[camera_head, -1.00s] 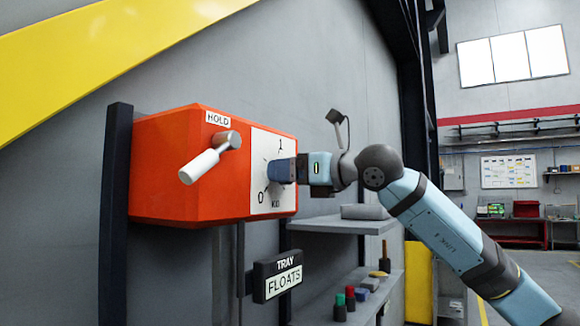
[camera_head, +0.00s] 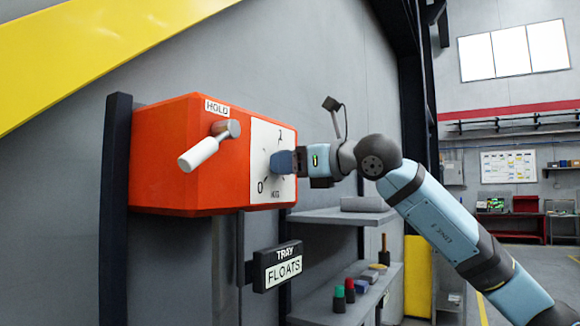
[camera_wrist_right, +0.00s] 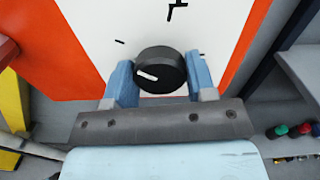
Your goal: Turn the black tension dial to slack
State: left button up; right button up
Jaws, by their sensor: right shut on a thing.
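The black tension dial (camera_wrist_right: 160,71) sits on a white scale plate (camera_head: 270,135) on the front of an orange box (camera_head: 172,160). In the right wrist view the dial is round, with a white pointer mark toward its lower left. My right gripper (camera_wrist_right: 158,82) has its two blue fingers on either side of the dial, shut on it. In the head view the gripper (camera_head: 283,162) is against the plate and hides the dial. The plate shows a "0" at lower left and a "1" at the top. My left gripper is not in view.
A silver lever with a white handle (camera_head: 198,154) sticks out left of the plate, under a HOLD label. Below hangs a "TRAY FLOATS" sign (camera_head: 279,267). Grey shelves (camera_head: 340,217) at lower right hold several small items, including red and green ones (camera_head: 349,287).

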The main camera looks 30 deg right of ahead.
jog(key=n+b, duration=0.1)
jog(key=n, duration=0.2)
jog(key=shift+f+b, duration=0.1)
jog(key=shift+b, duration=0.3)
jog(key=n+b, duration=0.1)
jog(key=n, duration=0.8)
jog(key=shift+b, duration=0.3)
jog(key=shift+n, duration=2.1)
jog(key=o, duration=0.9)
jog(key=shift+o, duration=0.2)
